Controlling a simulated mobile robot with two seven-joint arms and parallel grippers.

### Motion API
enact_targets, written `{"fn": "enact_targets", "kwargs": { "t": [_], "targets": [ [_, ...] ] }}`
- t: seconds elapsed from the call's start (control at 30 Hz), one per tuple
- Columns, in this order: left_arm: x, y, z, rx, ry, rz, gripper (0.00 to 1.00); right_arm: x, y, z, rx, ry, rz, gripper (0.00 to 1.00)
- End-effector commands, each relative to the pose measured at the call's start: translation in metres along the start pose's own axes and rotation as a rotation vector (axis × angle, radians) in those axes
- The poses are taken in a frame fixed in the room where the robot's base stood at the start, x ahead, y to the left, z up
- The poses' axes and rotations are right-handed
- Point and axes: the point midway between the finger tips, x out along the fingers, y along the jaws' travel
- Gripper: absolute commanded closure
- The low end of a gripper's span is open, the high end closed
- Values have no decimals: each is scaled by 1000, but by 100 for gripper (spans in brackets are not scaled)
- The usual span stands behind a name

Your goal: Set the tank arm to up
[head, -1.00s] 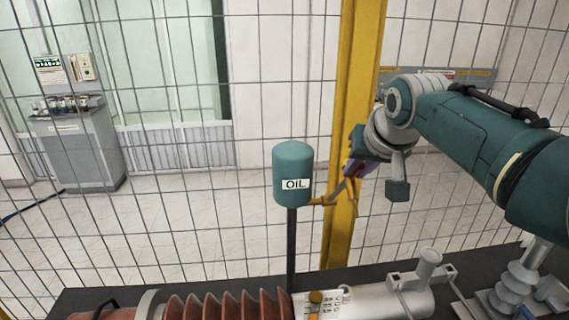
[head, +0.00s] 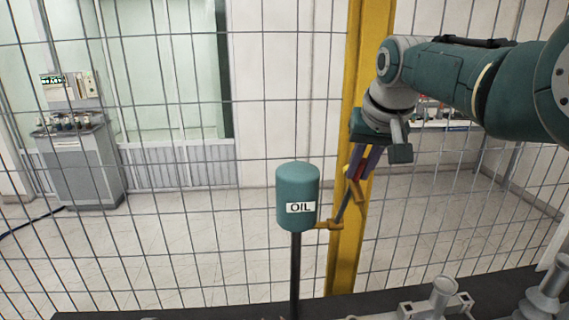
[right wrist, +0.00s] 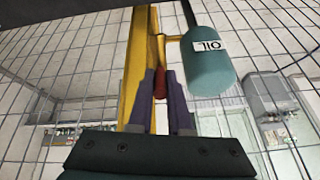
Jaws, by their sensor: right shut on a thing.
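The teal oil tank (head: 297,185) with an OIL label stands on a dark post; it also shows in the right wrist view (right wrist: 207,62). A yellow pipe (head: 327,225) leaves its right side. My right gripper (head: 355,177) comes from above with purple fingers, shut on the tank arm's upper end. In the right wrist view the red handle (right wrist: 160,84) sits between the fingers of my right gripper (right wrist: 160,75). My left gripper is not in view.
A yellow post (head: 345,265) stands directly behind the tank arm, with a wire mesh fence around it. A grey cabinet (head: 85,170) stands beyond the fence at left. Grey transformer parts (head: 440,297) lie low at right on a dark surface.

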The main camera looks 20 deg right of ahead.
Motion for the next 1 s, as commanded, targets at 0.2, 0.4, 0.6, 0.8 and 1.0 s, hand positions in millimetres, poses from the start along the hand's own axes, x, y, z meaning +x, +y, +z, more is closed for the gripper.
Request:
{"fn": "enact_targets", "kwargs": {
  "t": [0.2,0.4,0.6,0.8,1.0],
  "targets": [
    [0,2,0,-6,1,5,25,2,1,3,0,-4,3,72],
    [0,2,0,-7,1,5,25,1,1,2,0,-3,2,53],
    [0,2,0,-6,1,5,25,1,0,1,0,-2,1,53],
    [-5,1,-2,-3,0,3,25,-8,0,0,0,0,1,53],
    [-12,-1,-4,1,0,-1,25,-29,0,0,-1,1,0,53]
  ]
}}
